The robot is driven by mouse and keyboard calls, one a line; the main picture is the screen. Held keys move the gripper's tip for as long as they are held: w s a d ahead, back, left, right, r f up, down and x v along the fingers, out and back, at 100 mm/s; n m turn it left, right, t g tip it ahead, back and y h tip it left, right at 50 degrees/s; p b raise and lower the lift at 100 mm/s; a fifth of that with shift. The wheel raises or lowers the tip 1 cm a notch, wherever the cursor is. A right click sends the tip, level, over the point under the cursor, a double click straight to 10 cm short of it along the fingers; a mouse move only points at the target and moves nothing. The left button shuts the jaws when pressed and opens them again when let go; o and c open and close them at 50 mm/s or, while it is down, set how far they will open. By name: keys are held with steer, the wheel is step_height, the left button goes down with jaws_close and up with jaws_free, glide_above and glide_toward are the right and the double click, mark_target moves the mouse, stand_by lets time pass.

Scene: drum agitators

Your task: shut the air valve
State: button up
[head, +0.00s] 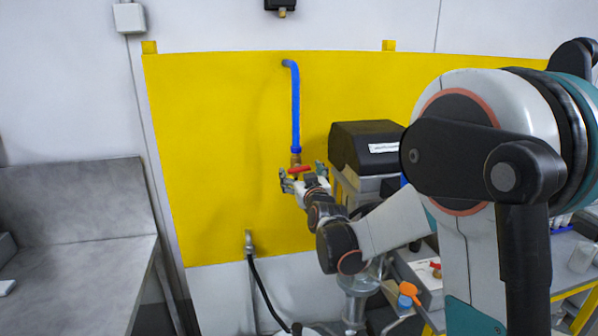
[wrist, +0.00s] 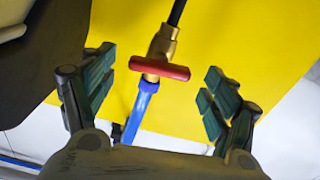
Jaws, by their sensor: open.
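The air valve (wrist: 163,46) is a brass body with a red bar handle (wrist: 160,69), which looks roughly crosswise to the pipe line in the wrist view. In the head view the brass part (head: 296,158) sits at the lower end of a blue pipe (head: 295,105), with the red handle (head: 300,169) just below. My gripper (head: 303,175) is at the valve, its fingers apart on either side of the handle. In the wrist view the handle lies between the fingertips with a gap on each side, and I see no contact. The gripper itself hides the line below the valve in the head view.
A yellow panel (head: 200,150) backs the valve. A black-topped box (head: 362,147) stands close to its right. A wall tap with a black hose (head: 249,243) is lower left. A grey bench (head: 80,270) stands at the left. The space left of the valve is clear.

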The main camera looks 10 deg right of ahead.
mark_target(300, 171)
steer(key=shift+w, duration=1.65)
steer(key=c, duration=1.1)
